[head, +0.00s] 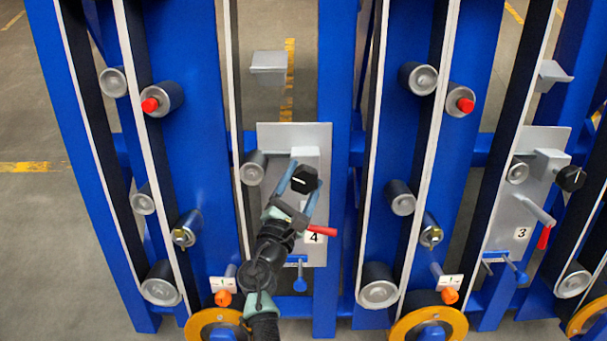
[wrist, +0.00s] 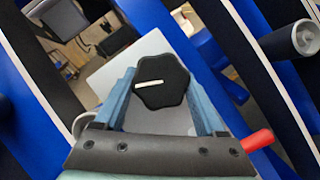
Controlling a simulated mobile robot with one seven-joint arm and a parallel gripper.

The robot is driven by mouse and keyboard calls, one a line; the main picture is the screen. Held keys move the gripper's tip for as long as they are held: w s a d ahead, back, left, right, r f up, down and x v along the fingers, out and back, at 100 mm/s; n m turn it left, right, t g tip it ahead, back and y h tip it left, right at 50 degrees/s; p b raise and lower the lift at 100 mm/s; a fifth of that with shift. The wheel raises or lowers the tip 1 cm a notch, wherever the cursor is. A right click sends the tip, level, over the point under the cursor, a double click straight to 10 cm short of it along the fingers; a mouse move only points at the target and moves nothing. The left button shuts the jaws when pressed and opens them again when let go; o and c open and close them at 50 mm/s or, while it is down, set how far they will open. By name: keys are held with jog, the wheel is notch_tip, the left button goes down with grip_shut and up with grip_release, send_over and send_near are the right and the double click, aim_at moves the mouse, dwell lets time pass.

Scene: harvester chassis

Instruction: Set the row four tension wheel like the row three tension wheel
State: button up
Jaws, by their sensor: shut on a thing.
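The row four tension wheel, a black lobed knob (head: 304,179) with a white line, sits on a white block at the upper part of the plate marked 4. In the wrist view this knob (wrist: 170,92) faces me, its line running nearly level from the middle towards the left edge. My gripper (head: 301,182) has its blue fingers on either side of it, shut on it. The row three tension wheel, a black knob (head: 570,178), stands on the plate marked 3 at the right. It is seen from the side, and I cannot read its mark.
A red-tipped lever (head: 321,230) and a blue T-handle (head: 299,283) are close to my gripper on plate 4. Plate 3 has a red-tipped lever (head: 543,237) too. Blue uprights (head: 337,120), belts and rollers flank the plate on both sides.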

jog(key=m+g+p, duration=0.1)
jog(key=m, duration=0.2)
jog(key=m+g+h+p, duration=0.1)
jog(key=m+g, duration=0.1)
jog(key=m, duration=0.2)
jog(key=shift+a+r+m+h+p, duration=0.1)
jog(key=shift+r+m+h+p, duration=0.1)
jog(key=shift+m+h+p, duration=0.1)
jog(key=m+g+p, duration=0.2)
jog(key=m+g, duration=0.1)
jog(key=m, duration=0.2)
jog(key=shift+f+p, duration=0.1)
jog(key=shift+p, duration=0.2)
jog(key=o, duration=1.3)
jog(key=v, duration=0.4)
jog(key=p+v, duration=0.1)
jog(key=v, duration=0.3)
jog(key=p+v, duration=0.1)
jog(key=v, duration=0.4)
jog(key=shift+w+d+r, duration=0.1)
jog(key=shift+d+r, duration=0.15)
jog(key=shift+r, duration=0.05)
